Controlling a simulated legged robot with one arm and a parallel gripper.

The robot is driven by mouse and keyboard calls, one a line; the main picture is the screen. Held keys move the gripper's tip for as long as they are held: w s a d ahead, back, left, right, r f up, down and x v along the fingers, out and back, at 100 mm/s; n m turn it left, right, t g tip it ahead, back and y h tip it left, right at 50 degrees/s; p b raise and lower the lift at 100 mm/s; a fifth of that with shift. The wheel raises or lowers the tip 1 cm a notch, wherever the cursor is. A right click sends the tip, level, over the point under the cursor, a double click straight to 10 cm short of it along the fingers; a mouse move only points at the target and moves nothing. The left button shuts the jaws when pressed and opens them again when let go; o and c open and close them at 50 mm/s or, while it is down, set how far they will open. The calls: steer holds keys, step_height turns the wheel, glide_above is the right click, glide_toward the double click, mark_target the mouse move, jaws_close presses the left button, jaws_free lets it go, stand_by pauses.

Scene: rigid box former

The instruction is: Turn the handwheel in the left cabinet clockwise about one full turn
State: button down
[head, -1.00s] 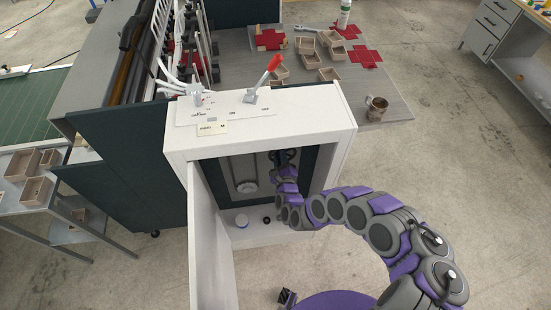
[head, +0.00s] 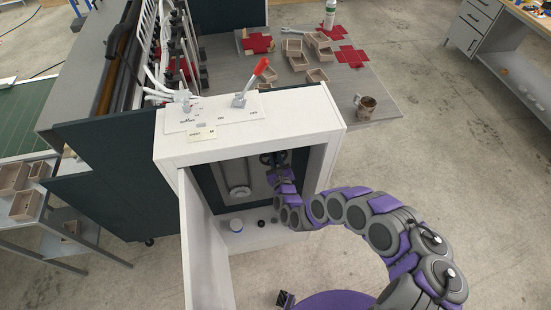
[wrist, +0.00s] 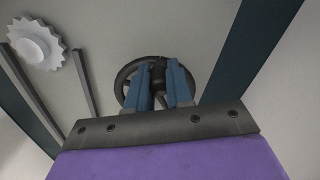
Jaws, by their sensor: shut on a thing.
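The white cabinet (head: 250,128) stands open, its door (head: 205,245) swung out toward me on the left. Inside, on the back panel, the black handwheel (wrist: 126,76) shows in the wrist view, and its upper part (head: 266,158) shows in the head view. My gripper (wrist: 159,72) is inside the cabinet, its two blue-grey fingers shut on the handwheel at the dark piece between their tips. The fingers and the gripper body hide the lower part of the wheel. In the head view my gripper (head: 282,172) covers much of it.
A white toothed knob (wrist: 35,44) sits left of the wheel, beyond metal bars (wrist: 82,83). A mug (head: 365,106) stands on the table behind.

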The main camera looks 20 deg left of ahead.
steer(key=shift+d+f, duration=0.1)
steer(key=shift+f, duration=0.15)
steer(key=c, duration=1.2)
jaws_free()
steer(key=shift+o, duration=0.9)
steer(key=shift+r, duration=0.15)
steer(key=p+v, duration=0.4)
steer(key=v, duration=0.7)
steer(key=shift+s, duration=0.4)
steer(key=shift+d, duration=0.15)
